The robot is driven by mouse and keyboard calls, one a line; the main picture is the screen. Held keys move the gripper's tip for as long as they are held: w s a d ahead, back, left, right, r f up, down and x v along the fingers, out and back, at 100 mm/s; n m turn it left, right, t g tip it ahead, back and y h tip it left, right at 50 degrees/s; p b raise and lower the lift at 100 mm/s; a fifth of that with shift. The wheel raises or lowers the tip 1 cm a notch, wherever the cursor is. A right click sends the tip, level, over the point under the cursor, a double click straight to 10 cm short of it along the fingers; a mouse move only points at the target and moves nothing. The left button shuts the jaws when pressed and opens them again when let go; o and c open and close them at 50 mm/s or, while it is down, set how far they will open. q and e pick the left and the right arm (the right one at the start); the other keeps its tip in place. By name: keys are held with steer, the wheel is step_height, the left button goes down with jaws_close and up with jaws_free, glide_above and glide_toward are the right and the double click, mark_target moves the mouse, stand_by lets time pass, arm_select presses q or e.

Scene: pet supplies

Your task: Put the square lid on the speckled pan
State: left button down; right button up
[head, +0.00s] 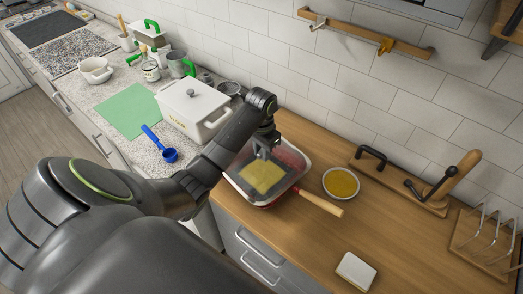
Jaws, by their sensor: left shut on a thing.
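The square lid (286,158) looks see-through with a pale rim. It lies over the red pan (297,185), roughly lined up with it. Whether the lid is fully seated or slightly above the rim is hard to tell. The pan stands on the wooden counter with its wooden handle pointing to the lower right. Something yellow (261,177) shows through the lid. My left gripper (264,152) is shut on the lid's handle from above, and its fingers hide that handle. My right gripper is out of view.
A bowl of yellow food (341,183) stands just right of the pan. A small white block (355,271) lies near the front. A white lidded pot (194,108) and a blue scoop (163,148) are on the left counter. A wire rack (488,240) is far right. The wood between is clear.

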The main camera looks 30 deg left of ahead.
arm_select(q)
steer(key=shift+s+d+f, duration=0.15)
steer(key=shift+s+f, duration=0.15)
steer(key=shift+f, duration=0.3)
stand_by(1.1)
steer(key=c, duration=1.5)
jaws_free()
steer(key=o, duration=0.4)
steer(key=shift+d+r, duration=0.1)
steer(key=shift+d, duration=0.1)
steer(key=shift+c, duration=0.2)
